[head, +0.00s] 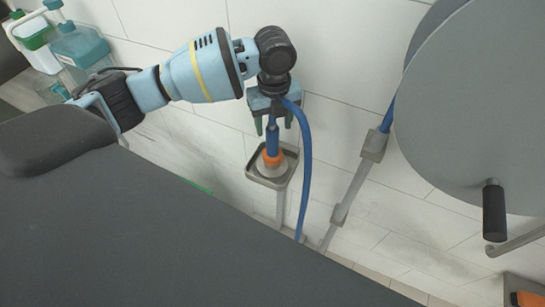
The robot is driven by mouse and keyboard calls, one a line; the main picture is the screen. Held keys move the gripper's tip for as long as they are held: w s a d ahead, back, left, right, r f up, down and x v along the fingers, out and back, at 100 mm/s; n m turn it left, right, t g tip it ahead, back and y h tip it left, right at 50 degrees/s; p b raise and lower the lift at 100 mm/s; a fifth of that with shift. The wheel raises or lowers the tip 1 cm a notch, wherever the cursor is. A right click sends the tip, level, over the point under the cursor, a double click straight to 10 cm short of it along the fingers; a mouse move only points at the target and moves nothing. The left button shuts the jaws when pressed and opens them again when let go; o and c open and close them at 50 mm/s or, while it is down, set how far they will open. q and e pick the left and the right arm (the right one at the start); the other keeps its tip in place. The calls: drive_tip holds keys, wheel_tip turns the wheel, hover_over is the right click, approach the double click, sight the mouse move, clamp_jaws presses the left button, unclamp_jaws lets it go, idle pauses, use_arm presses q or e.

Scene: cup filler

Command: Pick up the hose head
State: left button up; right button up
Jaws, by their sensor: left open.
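The hose head (272,142) is a blue and orange piece standing upright on a small square grey holder (285,178). A blue hose (306,150) hangs beside it in a curve down to the floor area. My left gripper (272,124) comes in from the upper left and points down, right over the top of the hose head. Its fingers are open, one on each side of the upper part of the hose head in the picture. I cannot tell whether they touch it. My right gripper is not in view.
A large grey round reel or drum (480,100) with a black handle (494,210) takes up the right side. A grey pipe (352,190) slants below it. Bottles (80,45) stand at the upper left. A pale tiled wall is behind.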

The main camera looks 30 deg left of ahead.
sight(273, 140)
use_arm(q)
drive_tip(key=shift+s+a+f, duration=0.1)
drive_tip(key=shift+f, duration=1.55)
drive_tip(key=shift+s+f, duration=0.1)
drive_tip(key=shift+f, duration=1.55)
drive_tip(key=shift+r, duration=0.1)
drive_tip(key=c, duration=1)
